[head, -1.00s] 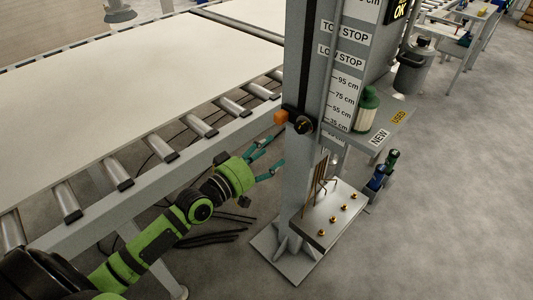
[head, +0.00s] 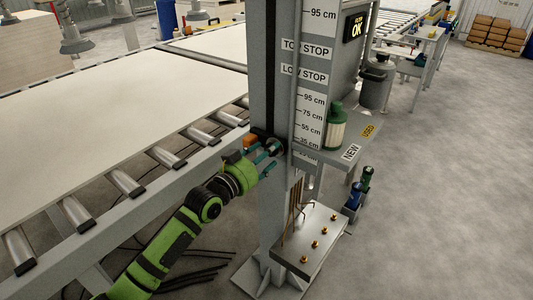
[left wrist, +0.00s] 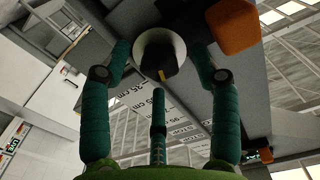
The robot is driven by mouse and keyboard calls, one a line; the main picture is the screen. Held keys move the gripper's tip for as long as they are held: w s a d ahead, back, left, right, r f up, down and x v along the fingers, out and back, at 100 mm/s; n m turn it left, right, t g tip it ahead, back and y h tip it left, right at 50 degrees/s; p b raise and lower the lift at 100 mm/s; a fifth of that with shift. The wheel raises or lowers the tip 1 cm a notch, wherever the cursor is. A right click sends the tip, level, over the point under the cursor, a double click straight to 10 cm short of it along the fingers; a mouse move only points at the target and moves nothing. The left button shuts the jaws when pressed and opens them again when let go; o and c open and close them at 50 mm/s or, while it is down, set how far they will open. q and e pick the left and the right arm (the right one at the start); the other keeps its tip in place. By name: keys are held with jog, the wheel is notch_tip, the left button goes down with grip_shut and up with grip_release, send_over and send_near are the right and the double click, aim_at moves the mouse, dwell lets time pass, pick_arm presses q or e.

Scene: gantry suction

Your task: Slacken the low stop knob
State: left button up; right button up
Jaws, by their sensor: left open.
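The low stop knob (left wrist: 157,55) is round and black with a yellow mark and a pale collar behind it. It sits between the spread fingers of my left gripper (left wrist: 160,60) in the left wrist view, with gaps visible at its sides. In the head view my left gripper (head: 270,151) is open in front of the knob at the column and mostly hides it. An orange block (head: 250,141) sits just left of the knob and also shows in the left wrist view (left wrist: 232,27). My right gripper is not in view.
The grey column (head: 268,75) carries a centimetre scale and a LOW STOP label (head: 304,73). A roller conveyor (head: 120,182) runs along the left. A metal block with brass knobs (head: 312,238) stands below. A green-capped filter (head: 335,128) stands on a shelf to the right.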

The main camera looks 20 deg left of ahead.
pick_arm(q)
jog(key=shift+w+d, duration=0.1)
jog(key=shift+w, duration=0.15)
jog(key=c, duration=1.1)
jog(key=shift+c, duration=0.2)
jog(key=shift+r+n, duration=0.15)
jog(key=shift+n, duration=0.15)
jog(key=shift+n+p, duration=1.35)
jog(key=shift+n, duration=1.55)
